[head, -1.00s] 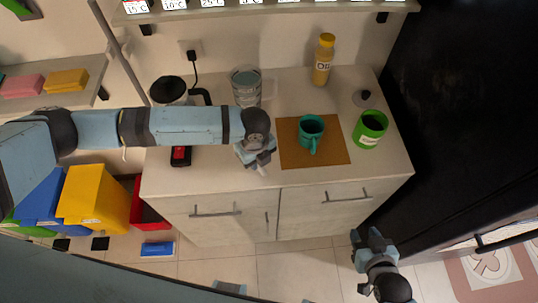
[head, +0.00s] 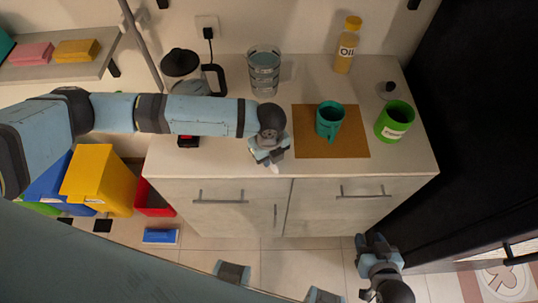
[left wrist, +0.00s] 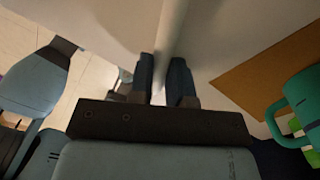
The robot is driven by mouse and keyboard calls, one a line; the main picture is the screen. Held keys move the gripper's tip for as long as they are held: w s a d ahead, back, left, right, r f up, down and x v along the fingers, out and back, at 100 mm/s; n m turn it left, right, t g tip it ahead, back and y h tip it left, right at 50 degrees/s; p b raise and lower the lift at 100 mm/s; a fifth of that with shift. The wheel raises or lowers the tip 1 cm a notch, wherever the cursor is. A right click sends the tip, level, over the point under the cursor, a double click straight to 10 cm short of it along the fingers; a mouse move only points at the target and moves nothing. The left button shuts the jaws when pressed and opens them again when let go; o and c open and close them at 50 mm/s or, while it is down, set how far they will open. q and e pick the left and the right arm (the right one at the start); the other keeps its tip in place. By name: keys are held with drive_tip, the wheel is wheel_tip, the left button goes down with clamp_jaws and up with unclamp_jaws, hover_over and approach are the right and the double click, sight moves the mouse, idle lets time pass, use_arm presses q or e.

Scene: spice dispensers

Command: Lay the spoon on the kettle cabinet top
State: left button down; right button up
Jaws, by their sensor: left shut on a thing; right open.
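The kettle cabinet (head: 225,160) stands ahead with a pale top and a two-door front. My left gripper (head: 272,157) is over the front part of its top, just left of the brown mat (head: 345,150). It is shut on a pale, slim thing, seemingly the spoon (left wrist: 170,35), which shows between the fingers (left wrist: 163,70) in the left wrist view. In the head view only a small white end shows below the fingers. Whether it touches the top I cannot tell. My right gripper (head: 373,246) is open and empty, low in front of the cabinet.
A teal mug (head: 329,121) stands on the mat, with a green cup (head: 394,121) to its right. A kettle (head: 182,72), a glass jar (head: 264,75) and an oil bottle (head: 347,45) stand behind. Bare top lies left of the mat, partly under my arm.

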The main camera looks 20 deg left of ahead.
use_arm(q)
drive_tip(key=c, duration=1)
unclamp_jaws()
wheel_tip(320, 180, up, 14)
